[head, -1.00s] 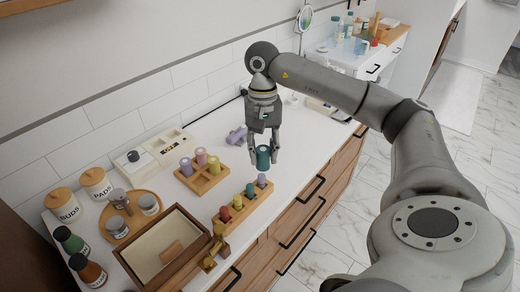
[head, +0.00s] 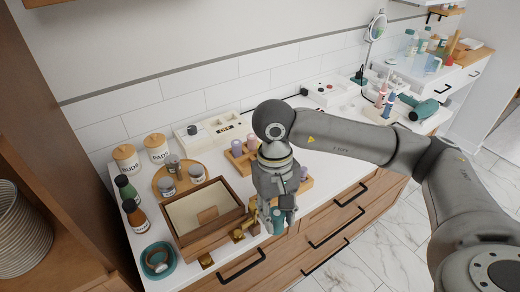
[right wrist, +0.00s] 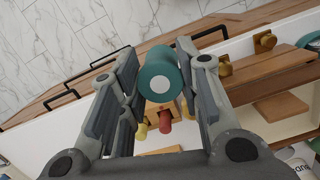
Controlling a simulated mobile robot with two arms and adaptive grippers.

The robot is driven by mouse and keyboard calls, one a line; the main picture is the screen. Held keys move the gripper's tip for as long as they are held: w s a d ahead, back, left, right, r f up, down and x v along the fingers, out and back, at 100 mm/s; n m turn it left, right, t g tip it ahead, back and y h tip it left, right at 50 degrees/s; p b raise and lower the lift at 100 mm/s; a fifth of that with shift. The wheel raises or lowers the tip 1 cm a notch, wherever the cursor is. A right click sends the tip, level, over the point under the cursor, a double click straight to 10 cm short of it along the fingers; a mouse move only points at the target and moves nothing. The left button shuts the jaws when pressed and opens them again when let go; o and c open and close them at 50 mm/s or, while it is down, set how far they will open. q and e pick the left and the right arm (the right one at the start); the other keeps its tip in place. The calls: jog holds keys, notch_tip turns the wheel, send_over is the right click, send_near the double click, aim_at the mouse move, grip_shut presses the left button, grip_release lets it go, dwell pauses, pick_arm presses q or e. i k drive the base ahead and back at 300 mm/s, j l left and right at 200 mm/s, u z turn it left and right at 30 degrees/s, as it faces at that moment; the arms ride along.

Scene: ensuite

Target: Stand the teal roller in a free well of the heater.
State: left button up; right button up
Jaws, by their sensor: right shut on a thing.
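The teal roller (head: 278,222) is held between the fingers of my right gripper (head: 276,226), in the air near the front edge of the counter. In the right wrist view its round end, with a pale centre, faces the camera between both fingers (right wrist: 160,82). I cannot tell for sure which unit is the heater. One white unit (head: 207,133) with a dark knob stands by the back wall at left. Another white unit (head: 318,92) stands farther right along the wall. Wells in either are not clear. My left gripper is not in view.
A wooden box (head: 180,234) with brass fittings lies left of my gripper. A wooden rack (head: 240,163) with larger rollers stands behind it. A smaller rack (head: 306,184) is mostly hidden by my gripper. Jars and bottles crowd the left; a hairdryer (head: 418,108) lies right.

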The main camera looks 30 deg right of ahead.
aim_at(223, 128)
jog(key=i+l, duration=0.1)
jog(key=l, duration=1)
jog(key=i+l, duration=0.15)
jog(key=l, duration=0.4)
jog(key=l+u, duration=0.15)
jog(key=u, duration=0.3)
jog(key=l+u, duration=0.2)
jog(key=u, duration=0.25)
jog(key=l+u, duration=0.2)
jog(key=u, duration=0.25)
jog(key=i+u, duration=0.25)
jog(key=i, duration=0.2)
